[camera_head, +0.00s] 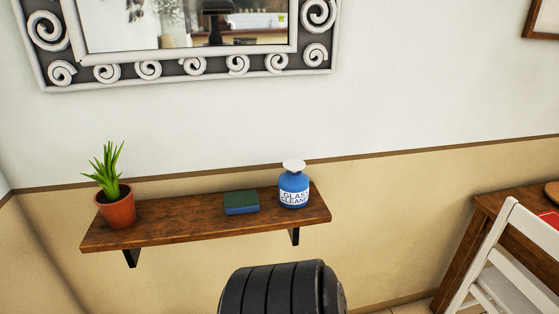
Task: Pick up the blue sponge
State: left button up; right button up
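The blue sponge (241,204) lies flat on a brown wooden wall shelf (175,222), near its middle. Its top looks dark green and its front side blue. It sits between a potted plant on the left and a blue bottle on the right, apart from both. Neither of my grippers shows in the head view.
A potted plant (116,207) stands at the shelf's left end. A blue glass cleaner bottle (293,188) stands right of the sponge. A framed mirror (190,68) hangs above. A white chair (512,262) and wooden table (487,204) are at the right.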

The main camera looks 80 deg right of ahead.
aim_at(243, 201)
jog(key=z, duration=2.45)
jog(key=l, duration=0.1)
